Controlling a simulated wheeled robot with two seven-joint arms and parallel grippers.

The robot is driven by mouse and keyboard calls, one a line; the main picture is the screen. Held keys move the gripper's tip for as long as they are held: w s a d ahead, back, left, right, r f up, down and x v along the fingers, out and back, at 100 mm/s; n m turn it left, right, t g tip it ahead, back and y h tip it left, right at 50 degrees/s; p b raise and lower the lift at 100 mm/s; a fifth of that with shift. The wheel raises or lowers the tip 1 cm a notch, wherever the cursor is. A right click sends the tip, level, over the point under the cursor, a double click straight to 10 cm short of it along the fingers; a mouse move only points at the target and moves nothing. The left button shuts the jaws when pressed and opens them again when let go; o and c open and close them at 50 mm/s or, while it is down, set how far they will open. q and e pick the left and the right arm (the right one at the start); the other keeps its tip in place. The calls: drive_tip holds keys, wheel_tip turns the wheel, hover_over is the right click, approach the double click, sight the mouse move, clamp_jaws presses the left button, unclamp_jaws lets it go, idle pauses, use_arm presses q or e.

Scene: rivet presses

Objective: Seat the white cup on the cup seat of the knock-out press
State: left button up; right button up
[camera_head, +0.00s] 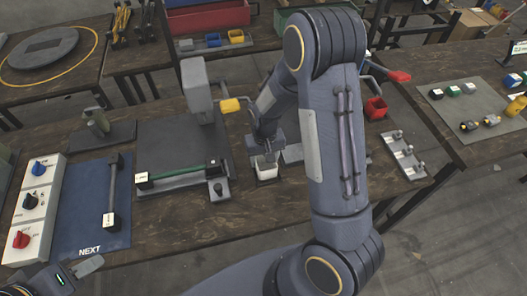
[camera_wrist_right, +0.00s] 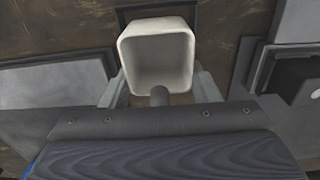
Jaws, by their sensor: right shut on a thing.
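The white cup (camera_head: 267,170) is a small square-mouthed cup on the right side of the left press. It also shows in the right wrist view (camera_wrist_right: 157,55), its open mouth facing the camera. My right gripper (camera_head: 264,154) is shut on it, with one finger on each side in the wrist view. A small dark plate (camera_head: 262,183) lies under or just behind the cup; I cannot tell whether they touch. A press with a grey column (camera_head: 198,90) and yellow handle stands left of the cup. My left gripper (camera_head: 88,266) is partly in view at the lower left.
A blue mat (camera_head: 85,215) and switch box (camera_head: 33,210) are at left. A metal rack (camera_head: 403,155) lies at right.

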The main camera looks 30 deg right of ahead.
drive_tip(key=shift+s+a+r, duration=0.1)
drive_tip(key=shift+s+a, duration=0.05)
drive_tip(key=shift+s, duration=0.15)
drive_tip(key=shift+w+f, duration=0.15)
drive_tip(key=shift+f, duration=0.1)
drive_tip(key=o, duration=1.1)
drive_tip(key=shift+r, duration=0.1)
drive_tip(key=shift+o, duration=0.2)
drive_tip(key=r, duration=0.5)
drive_tip(key=r+b, duration=0.1)
drive_tip(key=r, duration=0.1)
drive_tip(key=shift+w+a+r, duration=0.1)
drive_tip(key=shift+a+r, duration=0.15)
drive_tip(key=shift+r, duration=0.15)
drive_tip(key=s+a+r+t+y, duration=0.2)
drive_tip(key=s+r, duration=0.5)
drive_tip(key=s, duration=0.3)
drive_tip(key=s+a+r+n+t+y, duration=0.1)
drive_tip(key=s+a+r+t, duration=0.1)
drive_tip(key=s+r, duration=0.5)
drive_tip(key=s+t, duration=0.1)
drive_tip(key=s, duration=0.1)
drive_tip(key=shift+s+t+y, duration=0.3)
drive_tip(key=shift+s+y, duration=0.05)
drive_tip(key=shift+y, duration=0.05)
